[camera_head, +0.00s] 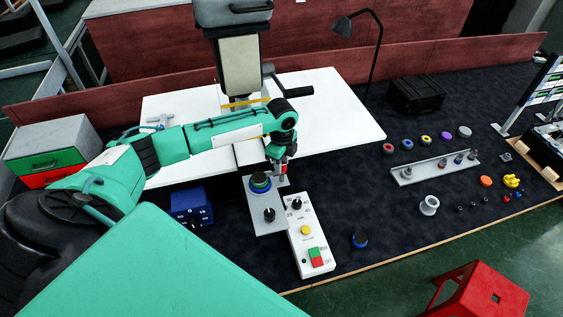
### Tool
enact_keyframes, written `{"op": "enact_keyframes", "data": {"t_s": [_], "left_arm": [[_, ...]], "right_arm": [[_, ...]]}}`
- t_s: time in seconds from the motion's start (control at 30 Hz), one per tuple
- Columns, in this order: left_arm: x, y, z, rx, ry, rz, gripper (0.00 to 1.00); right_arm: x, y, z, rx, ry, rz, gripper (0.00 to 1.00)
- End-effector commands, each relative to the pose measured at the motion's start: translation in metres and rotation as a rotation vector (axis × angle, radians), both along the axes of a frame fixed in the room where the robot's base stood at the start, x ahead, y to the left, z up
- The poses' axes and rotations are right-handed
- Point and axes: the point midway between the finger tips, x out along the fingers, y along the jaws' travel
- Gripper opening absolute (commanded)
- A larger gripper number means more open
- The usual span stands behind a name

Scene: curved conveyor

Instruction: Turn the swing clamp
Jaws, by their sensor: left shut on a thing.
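My left arm reaches in from the left across the white work surface. My left gripper (281,169) points down at the far right part of a grey plate (258,228). It is shut on a small part there that seems to be the swing clamp; the jaws mostly hide it, and its turn angle cannot be told. Beside it on the plate are a wide dark round knob with a coloured ring (260,182) and a smaller black knob (269,214). My right gripper is not in view.
A white control box (305,239) with yellow, green and red buttons stands right of the plate. A blue box (190,207) is to the left. A grey rail (434,168) and several coloured rings lie right. A black lamp (375,60) stands behind. Dark mat is clear between.

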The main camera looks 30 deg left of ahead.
Motion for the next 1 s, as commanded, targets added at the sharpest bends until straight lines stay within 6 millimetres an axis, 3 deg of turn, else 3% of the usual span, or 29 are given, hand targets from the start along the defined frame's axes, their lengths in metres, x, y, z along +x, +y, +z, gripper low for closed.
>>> {"op": "enact_keyframes", "data": {"t_s": [0.07, 0.1, 0.2, 0.57, 1.0], "left_arm": [[0.001, 0.000, 0.001, -0.001, -0.003, -0.001, 0.07], [0.001, 0.000, 0.001, -0.001, -0.003, -0.001, 0.32], [0.001, 0.000, 0.001, 0.000, -0.003, 0.000, 0.51], [0.001, 0.000, 0.004, 0.000, -0.003, 0.000, 0.52], [0.001, 0.000, 0.067, 0.000, -0.004, 0.000, 0.52]], "right_arm": [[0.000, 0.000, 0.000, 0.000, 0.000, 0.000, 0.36], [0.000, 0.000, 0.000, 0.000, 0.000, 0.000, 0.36], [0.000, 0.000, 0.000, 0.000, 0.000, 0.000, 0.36], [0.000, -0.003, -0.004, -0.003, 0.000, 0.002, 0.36], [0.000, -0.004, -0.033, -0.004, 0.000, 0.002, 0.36]]}}
